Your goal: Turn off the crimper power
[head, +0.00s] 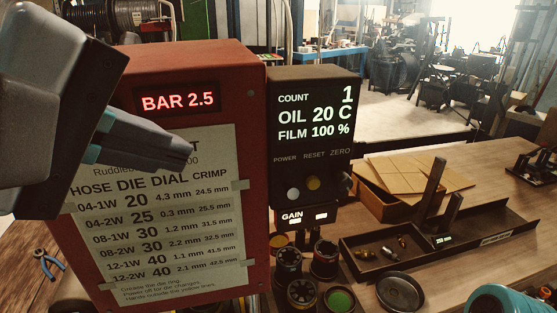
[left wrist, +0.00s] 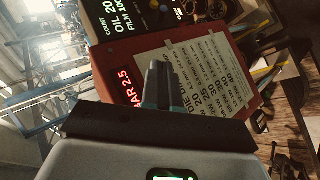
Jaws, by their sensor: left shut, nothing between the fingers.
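The crimper's dark control box (head: 313,150) stands beside the red panel, with a lit display reading COUNT 1, OIL 20 C, FILM 100 %. A third control under ZERO is partly seen. My left gripper (head: 188,153) is shut and empty in front of the red panel (head: 257,170), left of the control box and apart from its controls. In the left wrist view its fingers (left wrist: 160,68) point toward the panel and its chart.
The red panel's display reads BAR 2.5 (head: 178,101). Several round dies (head: 324,260) stand below the control box. A dark tray (head: 400,268) with small fittings and a cardboard box (head: 385,204) lie on the wooden bench to the right. Blue-handled pliers (head: 47,264) lie at left.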

